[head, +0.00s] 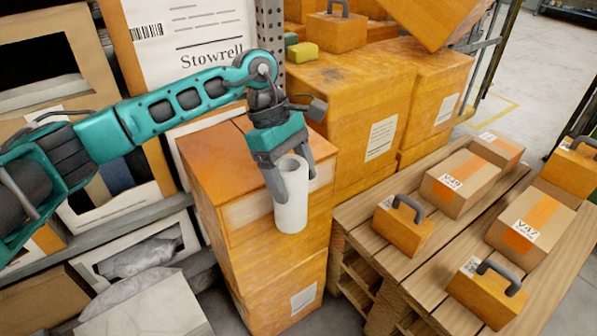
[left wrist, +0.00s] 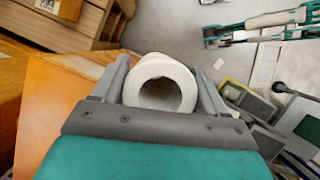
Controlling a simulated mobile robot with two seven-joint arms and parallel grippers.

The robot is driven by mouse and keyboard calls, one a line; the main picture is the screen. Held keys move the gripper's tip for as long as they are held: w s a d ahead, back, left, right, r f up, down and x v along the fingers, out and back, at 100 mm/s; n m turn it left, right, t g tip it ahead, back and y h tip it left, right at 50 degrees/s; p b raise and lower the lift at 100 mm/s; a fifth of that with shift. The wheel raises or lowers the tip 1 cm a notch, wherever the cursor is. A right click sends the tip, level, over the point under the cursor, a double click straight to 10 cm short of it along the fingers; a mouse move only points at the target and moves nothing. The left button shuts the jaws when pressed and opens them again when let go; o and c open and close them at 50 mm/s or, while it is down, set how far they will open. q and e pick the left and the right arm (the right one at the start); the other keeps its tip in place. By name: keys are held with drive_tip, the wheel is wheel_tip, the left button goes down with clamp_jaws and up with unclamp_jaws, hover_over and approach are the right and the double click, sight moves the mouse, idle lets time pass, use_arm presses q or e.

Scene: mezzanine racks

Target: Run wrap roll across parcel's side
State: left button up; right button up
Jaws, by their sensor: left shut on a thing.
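The wrap roll (head: 291,200) is a white hollow cylinder, held roughly upright. My left gripper (head: 289,182) is shut on it, with a finger on each side. In the left wrist view the roll (left wrist: 160,85) shows end-on, its dark core open, between the two grey fingers of the gripper (left wrist: 162,88). The parcel (head: 228,160) is an orange-brown box on top of a stack, with a pale band across its side. The roll is in front of that side; I cannot tell whether it touches. My right gripper is not in view.
A wooden pallet table (head: 365,205) with several labelled boxes and grey-handled cases stands to the right. Large orange cartons (head: 350,110) stand behind. Racks with framed bins (head: 140,255) fill the left. Bare floor shows at top right.

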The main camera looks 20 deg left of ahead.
use_arm(q)
drive_tip(key=shift+s+a+b, duration=0.2)
drive_tip(key=shift+s+a, duration=1.1)
drive_tip(key=shift+s, duration=0.3)
drive_tip(key=shift+s+a+b, duration=0.15)
drive_tip(key=shift+s+a, duration=1.15)
drive_tip(key=shift+s, duration=0.35)
drive_tip(key=shift+s+a+b, duration=0.35)
drive_tip(key=shift+s+a, duration=0.55)
drive_tip(key=shift+s, duration=0.2)
